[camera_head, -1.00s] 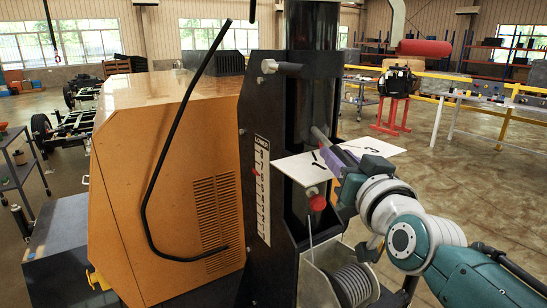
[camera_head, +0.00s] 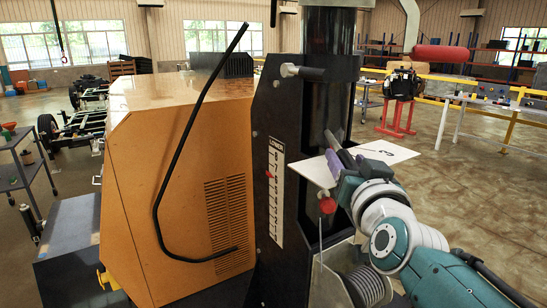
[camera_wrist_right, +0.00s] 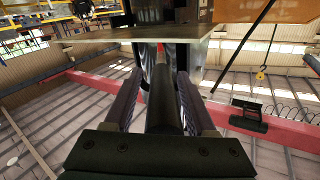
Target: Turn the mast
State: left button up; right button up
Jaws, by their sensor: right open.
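The mast (camera_head: 329,95) is a dark upright column beside the orange housing in the head view. A white plate (camera_head: 318,170) marked with a 3 lies flat around its lower part. A grey bar (camera_head: 333,141) sticks out at an angle above the plate, by the mast. My right gripper (camera_head: 347,158) is open at the plate, close to this bar. In the right wrist view a dark bar (camera_wrist_right: 163,105) shows between the two open fingers, with the plate (camera_wrist_right: 150,35) across their far ends. Whether the fingers touch the bar cannot be told. My left gripper is out of view.
The orange housing (camera_head: 160,190) stands left of the mast, with a bent black cable (camera_head: 163,172) before it. A red knob (camera_head: 327,205) and a coiled spring-like part (camera_head: 367,285) sit below the plate. The floor (camera_head: 450,170) to the right is open.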

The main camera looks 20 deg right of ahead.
jog(key=shift+o, duration=0.3)
jog(key=shift+s, duration=0.15)
jog(key=p+v, duration=0.6)
jog(key=v, duration=0.3)
jog(key=shift+s+a, duration=0.15)
jog(key=shift+s, duration=0.15)
